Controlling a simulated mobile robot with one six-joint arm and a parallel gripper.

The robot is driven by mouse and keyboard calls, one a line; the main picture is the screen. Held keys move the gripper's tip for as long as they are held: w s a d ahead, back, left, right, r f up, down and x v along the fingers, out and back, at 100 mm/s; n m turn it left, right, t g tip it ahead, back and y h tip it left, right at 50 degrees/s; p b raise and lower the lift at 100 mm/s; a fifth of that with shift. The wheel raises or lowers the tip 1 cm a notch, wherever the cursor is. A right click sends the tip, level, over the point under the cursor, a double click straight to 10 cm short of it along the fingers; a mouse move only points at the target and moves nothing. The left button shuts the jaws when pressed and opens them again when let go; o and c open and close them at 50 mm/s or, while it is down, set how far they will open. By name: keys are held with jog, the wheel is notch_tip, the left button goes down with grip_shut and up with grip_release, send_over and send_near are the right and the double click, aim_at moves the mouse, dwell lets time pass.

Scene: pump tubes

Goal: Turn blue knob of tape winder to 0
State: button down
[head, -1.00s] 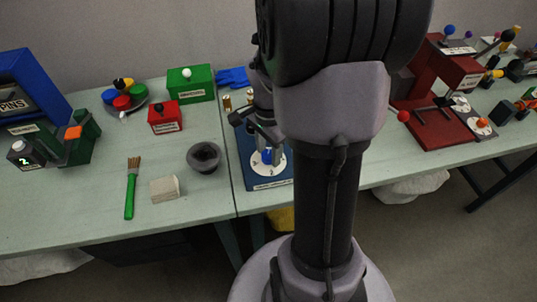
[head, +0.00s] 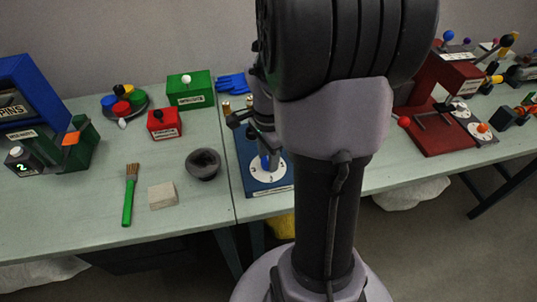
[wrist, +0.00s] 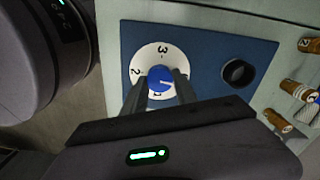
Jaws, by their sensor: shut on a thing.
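The tape winder is a blue panel (wrist: 210,50) with a round white dial (wrist: 146,60) that shows 3, 2 and part of 1. The blue knob (wrist: 160,80) sits in the dial with a white mark pointing right in the wrist view. My gripper (wrist: 160,86) has one finger on each side of the knob and is shut on it. The 0 on the dial cannot be seen. In the head view the winder (head: 246,165) is partly behind my arm, with the dial (head: 268,174) and the knob (head: 264,162) below my gripper.
A dark hole (wrist: 237,72) and brass-coloured spools (wrist: 302,90) lie right of the dial. In the head view a dark bowl (head: 203,163) stands left of the winder, with a green box (head: 190,90) behind. A red machine (head: 440,125) stands to the right.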

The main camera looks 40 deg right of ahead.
jog(key=c, duration=0.9)
grip_release()
jog(key=shift+n, duration=0.3)
notch_tip(320, 180, up, 18)
jog(key=f+p, duration=0.1)
jog(key=p, duration=0.7)
jog(key=s+a+r+n+t, duration=0.1)
jog(key=s+a+n+t, duration=0.1)
jog(key=a+n, duration=0.3)
jog(key=s+a+r+n+t+y+b, duration=0.1)
jog(key=a+n, duration=0.4)
jog(key=a, duration=0.6)
jog(key=s+a+r+n+t+y, duration=0.1)
jog(key=s+a+r+n+t, duration=0.1)
jog(key=a, duration=0.6)
jog(key=shift+s+a+r+n+t, duration=0.1)
jog(key=shift+s+r+n+t, duration=0.15)
jog(key=shift+s+n, duration=0.45)
jog(key=shift+s+a+r+n+t, duration=0.15)
jog(key=shift+s+r+n, duration=0.2)
jog(key=shift+n, duration=0.65)
